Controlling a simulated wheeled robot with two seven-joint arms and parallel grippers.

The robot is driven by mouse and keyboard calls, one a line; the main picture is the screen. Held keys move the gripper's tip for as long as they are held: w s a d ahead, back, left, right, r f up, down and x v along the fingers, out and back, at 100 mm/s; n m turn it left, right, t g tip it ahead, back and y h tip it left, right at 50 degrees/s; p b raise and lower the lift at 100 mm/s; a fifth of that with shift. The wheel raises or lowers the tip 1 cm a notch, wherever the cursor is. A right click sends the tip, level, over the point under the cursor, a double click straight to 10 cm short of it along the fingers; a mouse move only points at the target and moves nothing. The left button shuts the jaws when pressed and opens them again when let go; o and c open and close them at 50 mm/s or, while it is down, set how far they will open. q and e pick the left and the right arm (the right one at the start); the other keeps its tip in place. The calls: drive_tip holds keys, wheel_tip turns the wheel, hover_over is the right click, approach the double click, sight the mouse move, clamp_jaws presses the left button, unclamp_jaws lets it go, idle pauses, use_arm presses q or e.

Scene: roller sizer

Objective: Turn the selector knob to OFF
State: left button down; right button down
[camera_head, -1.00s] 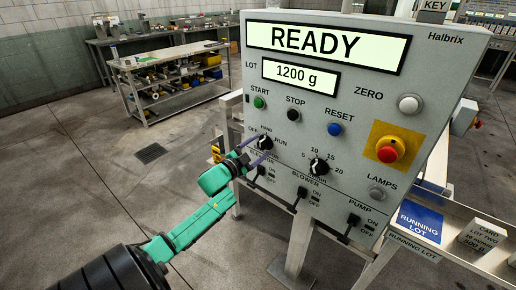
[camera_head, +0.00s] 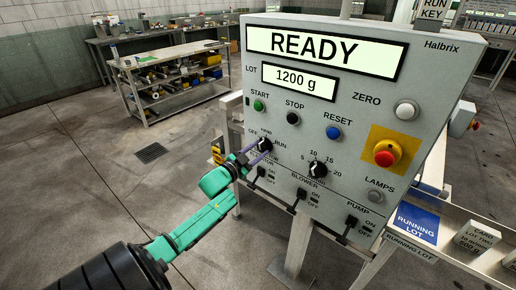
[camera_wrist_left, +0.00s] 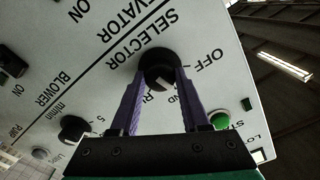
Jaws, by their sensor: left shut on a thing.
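The selector knob (camera_head: 265,144) is black and round, at the lower left of the grey control panel (camera_head: 285,75). OFF is printed to its upper left, HAND above it and RUN to its right. My left gripper (camera_head: 260,151) is shut on the knob, with its purple fingers on either side. In the left wrist view, the knob (camera_wrist_left: 157,62) sits between the fingertips, and a pale mark shows on its face. The fingers partly cover the lettering, and I cannot tell for sure which position the mark points to. My right gripper is out of view.
The dial (camera_head: 317,170) is right of the selector, with the BLOWER switch (camera_head: 299,201) below. START (camera_head: 259,105), STOP (camera_head: 293,117) and RESET (camera_head: 333,132) buttons sit above. A red stop button (camera_head: 387,153) is farther right.

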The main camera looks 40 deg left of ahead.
use_arm(q)
drive_tip(key=n+p, duration=0.2)
drive_tip(key=n, duration=0.2)
drive_tip(key=shift+n, duration=0.3)
drive_tip(key=shift+n+p, duration=0.85)
drive_tip(key=shift+n, duration=1.45)
drive_tip(key=shift+f, duration=0.1)
drive_tip(key=shift+c, duration=1.9)
unclamp_jaws()
drive_tip(key=s+b, duration=0.1)
drive_tip(key=s, duration=1.3)
drive_tip(key=shift+s+d, duration=0.15)
drive_tip(key=shift+s, duration=0.15)
